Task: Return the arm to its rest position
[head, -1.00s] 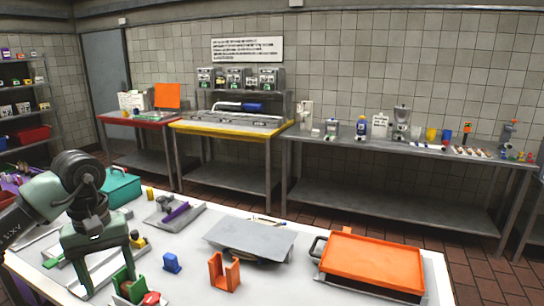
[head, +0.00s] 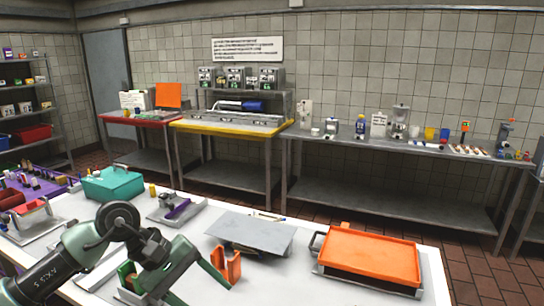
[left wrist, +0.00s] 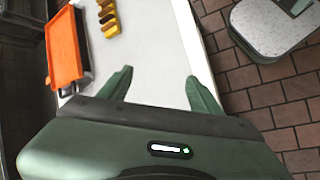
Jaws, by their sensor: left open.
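My left arm comes in from the lower left in the head view. Its green gripper (head: 200,290) is over the near part of the white table (head: 300,275), tilted with its fingers toward the lower right. In the left wrist view the two fingers (left wrist: 159,76) are spread wide with nothing between them, over bare white table and its edge. My right gripper is in neither view.
An orange tray (head: 372,262), a grey plate (head: 250,236), an orange U-shaped holder (head: 234,263) close to the fingers, and a teal box (head: 112,184) stand on the table. In the left wrist view, yellow-brown pieces (left wrist: 108,18) lie beside the orange tray (left wrist: 64,48). Tiled floor (left wrist: 255,95) lies beyond the edge.

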